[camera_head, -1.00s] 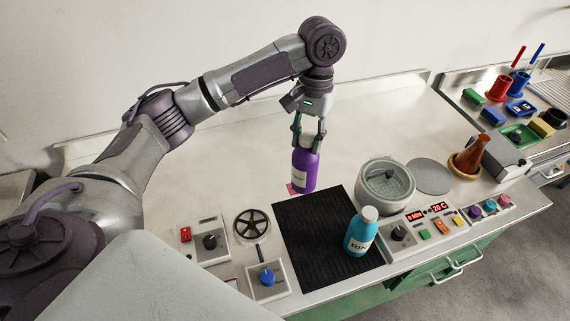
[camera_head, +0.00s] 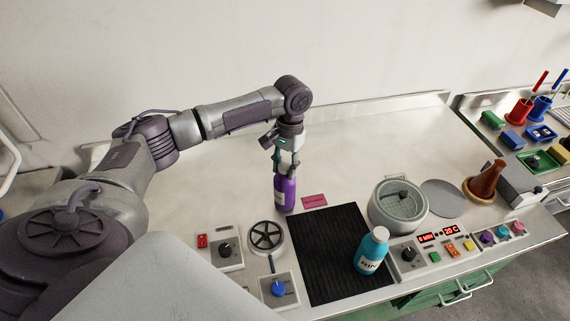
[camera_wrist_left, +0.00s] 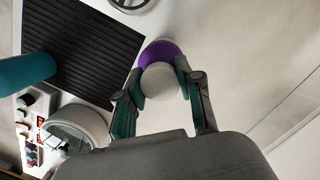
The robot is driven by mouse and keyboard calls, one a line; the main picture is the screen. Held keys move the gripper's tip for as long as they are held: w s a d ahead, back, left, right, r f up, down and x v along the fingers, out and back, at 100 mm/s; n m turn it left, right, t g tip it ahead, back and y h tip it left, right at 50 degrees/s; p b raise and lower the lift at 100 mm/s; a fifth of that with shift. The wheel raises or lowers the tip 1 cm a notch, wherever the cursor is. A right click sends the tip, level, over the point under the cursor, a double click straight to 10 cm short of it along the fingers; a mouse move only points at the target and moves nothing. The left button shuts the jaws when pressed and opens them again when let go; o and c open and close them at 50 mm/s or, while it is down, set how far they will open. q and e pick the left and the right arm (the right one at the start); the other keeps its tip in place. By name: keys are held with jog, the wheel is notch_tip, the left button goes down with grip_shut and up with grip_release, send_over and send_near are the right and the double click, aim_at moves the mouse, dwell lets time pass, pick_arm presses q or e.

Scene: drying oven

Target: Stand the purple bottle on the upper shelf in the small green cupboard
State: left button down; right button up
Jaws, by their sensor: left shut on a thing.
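The purple bottle (camera_head: 285,193) has a white label and is upright in my left gripper (camera_head: 286,166), over the bench behind the black mat. In the left wrist view my left gripper (camera_wrist_left: 155,92) is shut around the bottle's white cap, and the purple body (camera_wrist_left: 158,50) shows beyond it. I cannot tell whether the bottle's base touches the bench. My right gripper is not in view. No green cupboard with shelves can be made out; only green drawer fronts (camera_head: 440,292) show under the bench.
A teal bottle (camera_head: 371,250) stands on the black ribbed mat (camera_head: 325,255). The back of the bench is clear. A pink tag (camera_head: 314,200) lies beside the purple bottle.

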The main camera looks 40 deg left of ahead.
pick_arm(q)
jog(key=shift+f, duration=0.3)
jog(key=c, duration=0.7)
grip_release()
jog(key=shift+c, duration=0.2)
